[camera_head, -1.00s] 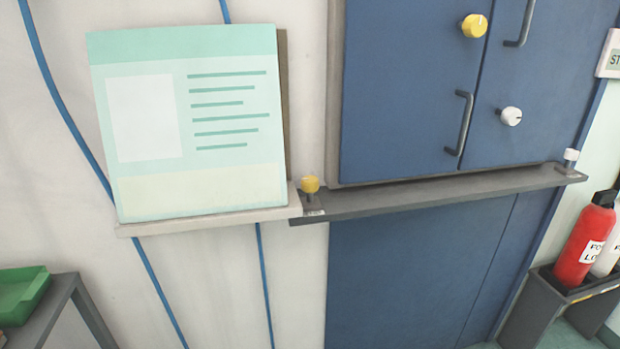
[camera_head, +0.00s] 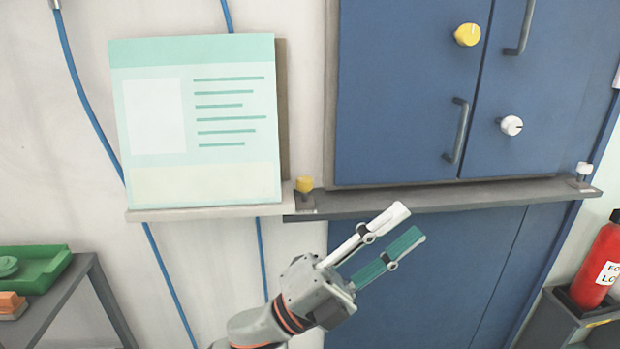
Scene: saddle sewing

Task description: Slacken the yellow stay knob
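A small yellow knob (camera_head: 304,184) stands on a short post at the left end of a dark grey ledge (camera_head: 440,197) in front of the blue cabinet. A larger yellow knob (camera_head: 467,35) is on the cabinet's left door. I cannot tell from the picture alone which of them is called the stay knob. My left gripper (camera_head: 406,224) has one white and one green finger, apart with nothing between them. It is in front of the lower cabinet, below the ledge, to the right of and lower than the small yellow knob. My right gripper is out of view.
A white knob (camera_head: 511,125) is on the right door, and a small white knob (camera_head: 584,169) stands at the ledge's right end. A pale green board (camera_head: 200,120) rests on a light shelf at left. A red bottle (camera_head: 597,262) stands in a holder at right.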

